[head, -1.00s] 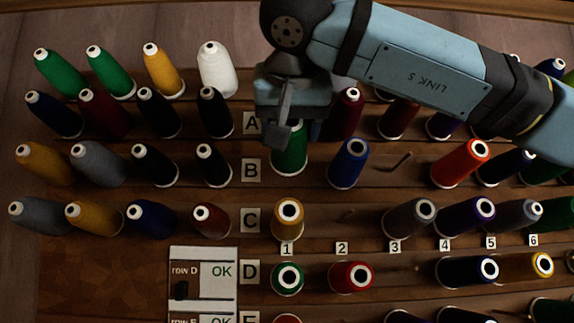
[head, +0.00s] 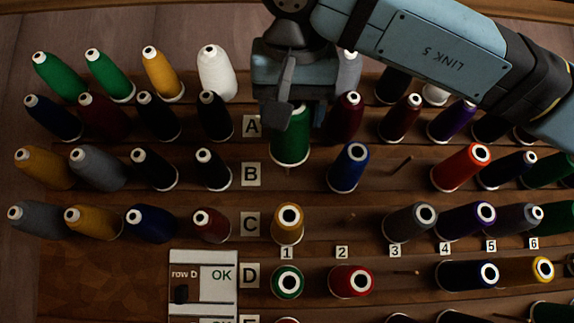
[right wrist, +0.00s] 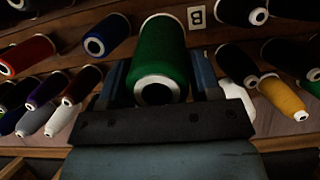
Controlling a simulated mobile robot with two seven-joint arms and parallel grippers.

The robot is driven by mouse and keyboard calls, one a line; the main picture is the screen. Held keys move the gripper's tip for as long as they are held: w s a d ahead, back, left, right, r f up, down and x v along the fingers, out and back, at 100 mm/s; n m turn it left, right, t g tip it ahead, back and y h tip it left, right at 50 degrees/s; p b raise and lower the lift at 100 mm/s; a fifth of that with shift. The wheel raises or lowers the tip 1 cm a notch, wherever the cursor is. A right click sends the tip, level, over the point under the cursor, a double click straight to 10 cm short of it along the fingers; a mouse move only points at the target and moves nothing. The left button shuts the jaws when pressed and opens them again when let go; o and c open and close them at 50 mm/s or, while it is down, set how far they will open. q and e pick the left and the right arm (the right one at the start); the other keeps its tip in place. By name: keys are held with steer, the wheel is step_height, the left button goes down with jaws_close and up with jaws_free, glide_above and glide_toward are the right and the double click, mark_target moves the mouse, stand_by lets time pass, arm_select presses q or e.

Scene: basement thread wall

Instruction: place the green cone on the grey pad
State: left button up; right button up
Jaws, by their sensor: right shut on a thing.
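My right gripper (head: 288,112) is shut on a green cone (head: 290,142) near the A and B labels, in the column above label 1. In the right wrist view the green cone (right wrist: 160,55) sits between the two fingers (right wrist: 160,82), its white-ringed end facing the camera. The gripper body hides part of the cone in the head view. I cannot make out a grey pad in either view. My left gripper is not in view.
Rows of thread cones on pegs fill the wall. A blue cone (head: 349,168) stands right of the held cone, a gold cone (head: 288,224) below it. A bare peg (head: 402,164) shows in row B.

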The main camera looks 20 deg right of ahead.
steer(key=p+v, duration=0.1)
steer(key=v, duration=0.1)
steer(key=shift+s+r, duration=0.15)
steer(key=shift+r, duration=0.2)
